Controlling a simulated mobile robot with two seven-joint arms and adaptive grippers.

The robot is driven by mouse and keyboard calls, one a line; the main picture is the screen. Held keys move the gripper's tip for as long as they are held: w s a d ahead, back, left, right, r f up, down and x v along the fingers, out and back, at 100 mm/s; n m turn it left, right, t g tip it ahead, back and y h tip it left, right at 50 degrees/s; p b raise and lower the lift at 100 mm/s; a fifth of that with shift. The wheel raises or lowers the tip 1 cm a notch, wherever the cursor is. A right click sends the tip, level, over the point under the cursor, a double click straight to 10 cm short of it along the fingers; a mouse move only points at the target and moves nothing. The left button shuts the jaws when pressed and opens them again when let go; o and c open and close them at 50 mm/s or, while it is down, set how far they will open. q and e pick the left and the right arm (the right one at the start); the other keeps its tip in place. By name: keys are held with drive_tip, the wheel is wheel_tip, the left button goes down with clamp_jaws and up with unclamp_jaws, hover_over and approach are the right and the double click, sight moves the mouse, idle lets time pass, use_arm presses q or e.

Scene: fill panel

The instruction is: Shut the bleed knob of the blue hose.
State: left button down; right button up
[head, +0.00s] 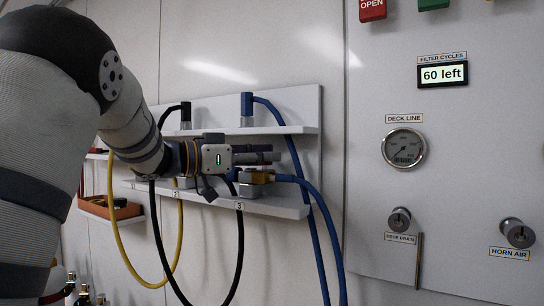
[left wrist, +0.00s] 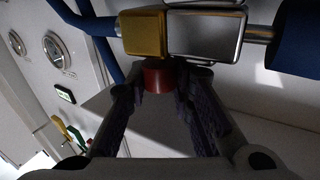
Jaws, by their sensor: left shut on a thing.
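The blue hose (head: 321,205) runs to a brass fitting (head: 260,177) on the lower shelf in the head view. In the left wrist view the brass fitting (left wrist: 143,35) sits beside a silver block (left wrist: 206,34), with the blue hose (left wrist: 85,22) coming in from the left. A dark red knob (left wrist: 158,75) sticks out from the fitting towards my gripper. My left gripper (head: 270,156) is at the fitting, and in the left wrist view its fingers (left wrist: 172,84) are shut on the knob. The knob's setting cannot be read. My right gripper is not in view.
An upper shelf (head: 303,129) lies just above my left gripper and holds upright connectors. Black (head: 239,250) and yellow (head: 121,238) hoses hang below. A panel at right carries a gauge (head: 404,148), a display (head: 443,75) reading "60 left" and two key-like switches.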

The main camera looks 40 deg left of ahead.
use_arm(q)
drive_tip(key=m+g+h, duration=0.1)
drive_tip(key=h, duration=0.1)
drive_tip(key=m+g+h, duration=0.1)
drive_tip(key=m+h, duration=0.1)
drive_tip(key=shift+w+f+g+h, duration=0.1)
drive_tip(key=shift+f+g+h, duration=0.1)
drive_tip(key=shift+g+h, duration=0.15)
drive_tip(key=shift+f+m+g+h+b, duration=0.1)
drive_tip(key=shift+m+g+h+b, duration=0.25)
drive_tip(key=shift+m+g+h, duration=1.1)
drive_tip(key=shift+m+g, duration=0.05)
drive_tip(key=shift+g, duration=0.15)
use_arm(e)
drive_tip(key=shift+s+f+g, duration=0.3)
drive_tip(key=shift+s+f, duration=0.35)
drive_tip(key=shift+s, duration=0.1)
use_arm(q)
drive_tip(key=c, duration=1.4)
unclamp_jaws()
drive_tip(key=shift+d+r, duration=0.15)
drive_tip(key=shift+r, duration=0.05)
drive_tip(key=shift+o, duration=0.2)
drive_tip(key=v, duration=0.7)
drive_tip(key=shift+a, duration=0.25)
